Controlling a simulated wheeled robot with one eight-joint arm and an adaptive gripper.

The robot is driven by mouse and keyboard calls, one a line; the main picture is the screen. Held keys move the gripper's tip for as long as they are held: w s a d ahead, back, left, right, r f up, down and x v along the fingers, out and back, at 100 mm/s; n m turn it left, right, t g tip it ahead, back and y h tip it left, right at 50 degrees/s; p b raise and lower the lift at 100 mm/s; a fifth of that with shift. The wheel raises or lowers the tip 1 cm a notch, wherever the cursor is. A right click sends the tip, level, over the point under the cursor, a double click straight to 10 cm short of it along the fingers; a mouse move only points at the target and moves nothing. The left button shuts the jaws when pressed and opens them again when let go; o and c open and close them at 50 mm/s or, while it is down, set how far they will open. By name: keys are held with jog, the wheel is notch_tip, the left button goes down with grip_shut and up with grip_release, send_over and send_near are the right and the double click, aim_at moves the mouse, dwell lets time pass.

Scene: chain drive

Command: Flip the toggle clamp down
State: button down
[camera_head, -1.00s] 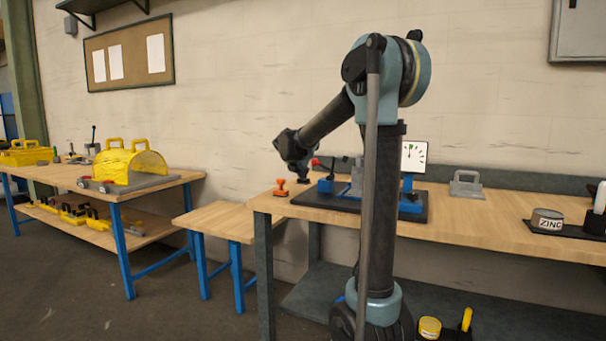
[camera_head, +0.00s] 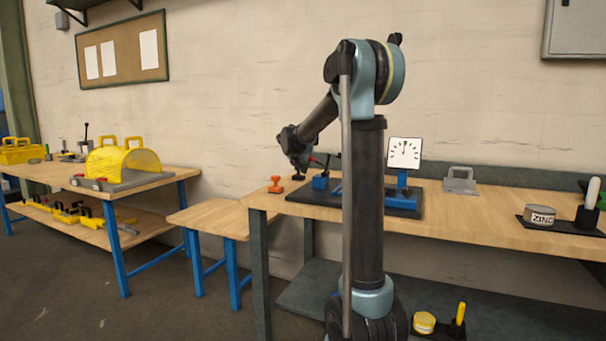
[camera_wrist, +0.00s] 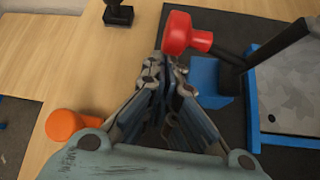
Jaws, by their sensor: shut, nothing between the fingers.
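The toggle clamp has a red knob (camera_wrist: 178,34) on a dark lever, beside a blue block (camera_wrist: 212,82) in the wrist view. In the head view its blue block (camera_head: 320,182) stands on the black base plate (camera_head: 300,196), with the lever raised above it. Only a little red shows beside my gripper there. My gripper (camera_wrist: 166,72) is shut and empty. Its fingertips appear just below and left of the red knob in the wrist view; I cannot tell whether they touch it. My column hides part of the fixture.
An orange knobbed part (camera_head: 275,185) stands on the bench left of the plate. A dial gauge (camera_head: 404,153) stands on the plate's right side. A grey handled block (camera_head: 461,181) and a ZINC tin (camera_head: 540,215) are further right. Bare bench lies between them.

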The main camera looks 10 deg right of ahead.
dwell(0.4)
jog(key=shift+s+r, duration=0.1)
jog(key=shift+r, duration=0.15)
